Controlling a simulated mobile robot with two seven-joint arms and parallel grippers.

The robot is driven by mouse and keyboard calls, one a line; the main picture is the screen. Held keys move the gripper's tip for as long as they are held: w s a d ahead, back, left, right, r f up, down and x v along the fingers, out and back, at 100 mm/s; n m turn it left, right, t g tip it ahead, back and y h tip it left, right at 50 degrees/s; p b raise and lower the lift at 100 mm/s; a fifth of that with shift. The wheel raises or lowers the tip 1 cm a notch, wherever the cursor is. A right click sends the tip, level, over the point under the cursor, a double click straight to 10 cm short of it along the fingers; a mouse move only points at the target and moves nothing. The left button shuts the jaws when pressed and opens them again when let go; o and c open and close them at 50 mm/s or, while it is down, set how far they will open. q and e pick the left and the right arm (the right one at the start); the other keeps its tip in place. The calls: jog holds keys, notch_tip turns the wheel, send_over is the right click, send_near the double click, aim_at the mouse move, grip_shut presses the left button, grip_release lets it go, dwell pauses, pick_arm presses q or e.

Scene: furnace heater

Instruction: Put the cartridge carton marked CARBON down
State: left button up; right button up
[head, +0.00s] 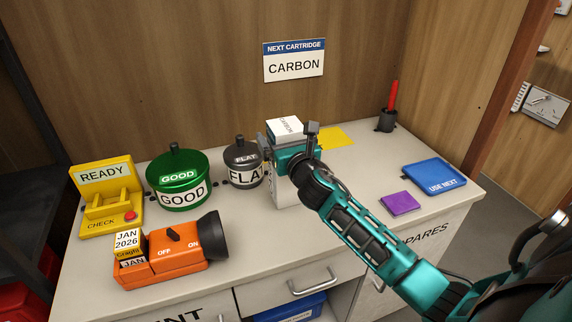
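The white cartridge carton (285,126) stands upright at the back middle of the counter, lettering on its top partly readable as CARBON. My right gripper (289,140) comes in from the right, with one grey finger on each side of the carton, and looks shut on it. The gripper and wrist hide part of the carton. Its lower end is close to the counter top; I cannot tell whether it touches. A wall sign (294,61) reads NEXT CARTRIDGE, CARBON. A blue tray (435,177) marked USE NEXT lies at the counter's right. My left gripper is not in view.
A dark FLAT canister (243,163) stands just left of the carton. Further left are a green GOOD pot (180,180), a yellow READY checker (106,197) and an orange flashlight (175,249). A yellow sheet (337,138), purple square (401,202) and pen cup (387,121) lie right.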

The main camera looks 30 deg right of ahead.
jog(key=c, duration=1.5)
jog(key=shift+r, duration=0.15)
jog(key=shift+c, duration=1.2)
